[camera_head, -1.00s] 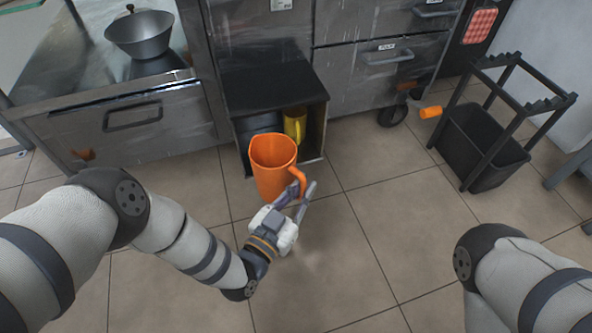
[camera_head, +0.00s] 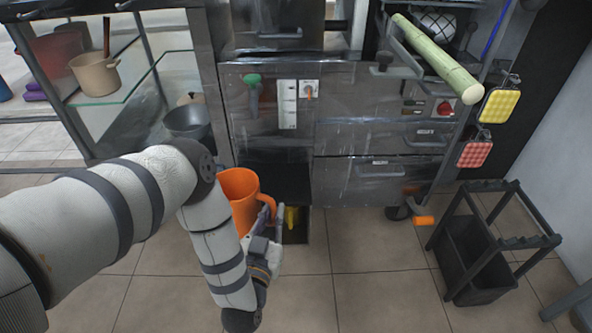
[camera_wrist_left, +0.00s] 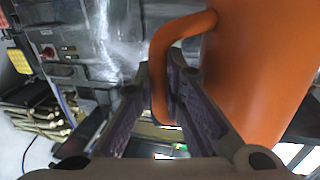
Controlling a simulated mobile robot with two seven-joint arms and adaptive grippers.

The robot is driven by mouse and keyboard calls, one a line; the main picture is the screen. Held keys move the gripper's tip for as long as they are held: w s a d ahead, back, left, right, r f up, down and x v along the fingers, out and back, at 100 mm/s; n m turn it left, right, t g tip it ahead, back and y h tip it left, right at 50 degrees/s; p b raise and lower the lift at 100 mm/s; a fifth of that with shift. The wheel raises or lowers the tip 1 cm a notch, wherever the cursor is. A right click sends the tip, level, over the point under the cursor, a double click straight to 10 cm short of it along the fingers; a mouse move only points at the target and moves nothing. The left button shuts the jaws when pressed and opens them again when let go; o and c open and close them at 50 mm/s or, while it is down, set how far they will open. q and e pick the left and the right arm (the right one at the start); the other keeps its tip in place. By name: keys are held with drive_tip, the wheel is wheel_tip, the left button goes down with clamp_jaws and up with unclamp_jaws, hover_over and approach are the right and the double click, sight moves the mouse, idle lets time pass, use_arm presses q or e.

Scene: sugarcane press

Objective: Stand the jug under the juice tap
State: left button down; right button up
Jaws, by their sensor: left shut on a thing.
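The orange jug (camera_head: 239,195) is upright in front of the steel press cabinet, held off the floor. My left gripper (camera_head: 266,222) is shut on its handle; in the left wrist view the handle (camera_wrist_left: 163,70) is between the two fingers (camera_wrist_left: 166,92) and the jug's body (camera_wrist_left: 262,70) is to the right. On the cabinet front, above and beyond the jug, are a green-handled fitting (camera_head: 253,90) and a small orange-handled fitting (camera_head: 309,90); I cannot tell which is the juice tap. My right gripper is out of view.
A grey pot (camera_head: 188,124) is at left. A sugarcane stalk (camera_head: 438,58) lies on the press. A black rack (camera_head: 480,245) stands right. The front floor is clear.

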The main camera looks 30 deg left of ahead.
use_arm(q)
drive_tip(key=shift+a+r+y, duration=0.1)
drive_tip(key=shift+r+y, duration=0.2)
drive_tip(key=shift+r, duration=0.05)
drive_tip(key=w+b, duration=0.1)
drive_tip(key=b, duration=0.1)
drive_tip(key=w+a+f+b, duration=0.1)
drive_tip(key=b, duration=0.5)
drive_tip(key=shift+w+a+f, duration=0.15)
drive_tip(key=shift+w+f, duration=0.2)
drive_tip(key=shift+w, duration=0.05)
drive_tip(key=f+b+x, duration=0.1)
drive_tip(key=x, duration=0.4)
drive_tip(key=b+x, duration=0.1)
drive_tip(key=x, duration=0.3)
drive_tip(key=f+b+x, duration=0.1)
drive_tip(key=x, duration=0.4)
drive_tip(key=shift+w+a+f, duration=0.1)
drive_tip(key=shift+w+f, duration=0.15)
drive_tip(key=shift+w, duration=0.15)
drive_tip(key=shift+r, duration=0.2)
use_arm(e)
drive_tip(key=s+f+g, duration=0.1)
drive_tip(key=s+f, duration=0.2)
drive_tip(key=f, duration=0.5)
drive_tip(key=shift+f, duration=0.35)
